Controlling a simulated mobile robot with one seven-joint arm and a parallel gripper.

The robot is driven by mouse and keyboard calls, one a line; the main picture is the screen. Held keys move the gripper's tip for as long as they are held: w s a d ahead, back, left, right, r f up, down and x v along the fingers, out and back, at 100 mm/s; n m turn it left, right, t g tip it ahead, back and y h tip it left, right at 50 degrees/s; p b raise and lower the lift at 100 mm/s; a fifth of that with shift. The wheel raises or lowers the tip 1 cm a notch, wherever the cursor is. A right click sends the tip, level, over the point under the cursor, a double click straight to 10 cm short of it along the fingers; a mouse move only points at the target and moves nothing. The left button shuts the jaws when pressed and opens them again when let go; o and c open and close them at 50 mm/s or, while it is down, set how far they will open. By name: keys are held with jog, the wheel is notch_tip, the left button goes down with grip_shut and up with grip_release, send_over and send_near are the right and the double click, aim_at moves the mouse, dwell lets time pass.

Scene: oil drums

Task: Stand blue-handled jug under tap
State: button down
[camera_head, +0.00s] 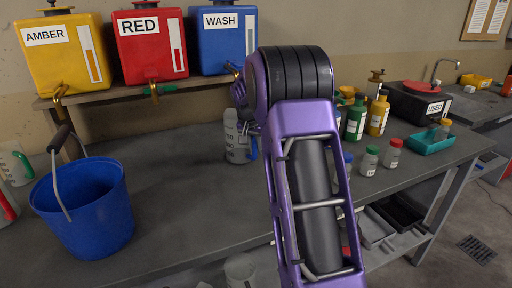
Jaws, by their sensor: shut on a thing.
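The blue-handled jug (236,141), pale grey with dark markings, stands upright or nearly so toward the back of the bench, below the WASH drum; I cannot tell whether its base touches. Its blue handle (253,147) faces right. My gripper (243,116) is at the jug's upper right, shut on it; my purple arm hides most of the fingers. Three drums sit on a shelf: yellow AMBER (62,55) with a brass tap (60,91), RED (150,45) with a greenish tap (154,92), and blue WASH (224,38) with a tap (232,69) partly hidden by my arm.
A blue bucket (85,215) with its handle raised stands at left, near a green-handled jug (14,162). Several bottles, including a green one (356,120), stand right of my arm. A USED container (415,103) and teal tray (430,142) are farther right. The bench's middle-left is clear.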

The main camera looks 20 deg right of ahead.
jog(key=shift+f, duration=0.15)
jog(key=c, duration=0.7)
grip_release()
jog(key=p+v, duration=0.1)
jog(key=v, duration=1.6)
jog(key=shift+a+r+p, duration=0.1)
jog(key=shift+r+p, duration=0.2)
